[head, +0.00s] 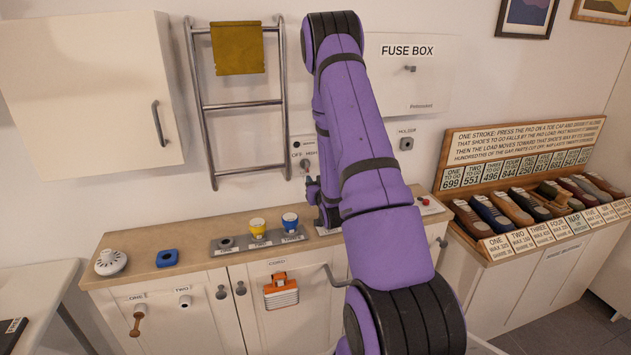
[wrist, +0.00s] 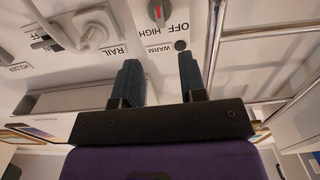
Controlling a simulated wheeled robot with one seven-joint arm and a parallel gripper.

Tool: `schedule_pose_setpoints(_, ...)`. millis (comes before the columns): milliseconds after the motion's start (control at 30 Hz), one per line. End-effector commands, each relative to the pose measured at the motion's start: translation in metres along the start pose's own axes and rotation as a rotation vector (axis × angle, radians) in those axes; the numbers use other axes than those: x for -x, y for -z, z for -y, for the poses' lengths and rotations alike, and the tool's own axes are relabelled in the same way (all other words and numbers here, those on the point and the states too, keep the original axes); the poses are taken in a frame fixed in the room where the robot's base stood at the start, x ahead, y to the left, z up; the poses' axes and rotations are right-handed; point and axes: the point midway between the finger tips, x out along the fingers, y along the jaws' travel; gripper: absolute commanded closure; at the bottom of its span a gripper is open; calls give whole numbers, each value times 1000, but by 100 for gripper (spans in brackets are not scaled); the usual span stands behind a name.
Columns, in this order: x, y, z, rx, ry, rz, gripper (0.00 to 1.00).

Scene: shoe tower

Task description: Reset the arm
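My arm (head: 365,150) is purple with black bands. It reaches up from the lower right of the head view, over the counter to the wall, and bends back down there. My gripper (head: 312,188) shows only in part beside the forearm, low in front of the wall above the counter's back. In the wrist view my gripper (wrist: 160,75) has its two dark ribbed fingers apart with nothing between them. Beyond the fingers is the wall panel with a heater dial (wrist: 158,12) marked OFF, WARM and HIGH.
A towel rail (head: 207,107) with a mustard cloth (head: 237,48) is left of my arm. The fuse box (head: 415,85) is right. The counter (head: 190,240) holds a blue cup (head: 290,222), yellow cup (head: 257,228) and white round object (head: 110,262). A shoe rack (head: 540,245) stands right.

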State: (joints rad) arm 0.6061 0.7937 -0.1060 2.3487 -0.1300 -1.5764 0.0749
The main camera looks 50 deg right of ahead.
Motion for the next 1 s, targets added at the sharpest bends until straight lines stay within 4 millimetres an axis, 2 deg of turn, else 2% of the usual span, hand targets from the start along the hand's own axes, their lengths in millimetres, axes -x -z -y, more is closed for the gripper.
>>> schedule_pose_setpoints(500,-2,5,4,1,5,9,62)
schedule_pose_setpoints(633,-7,26,20,3,22,49,62)
schedule_pose_setpoints(767,-8,57,45,8,48,121,62)
schedule_pose_setpoints(1000,8,112,92,23,104,267,62)
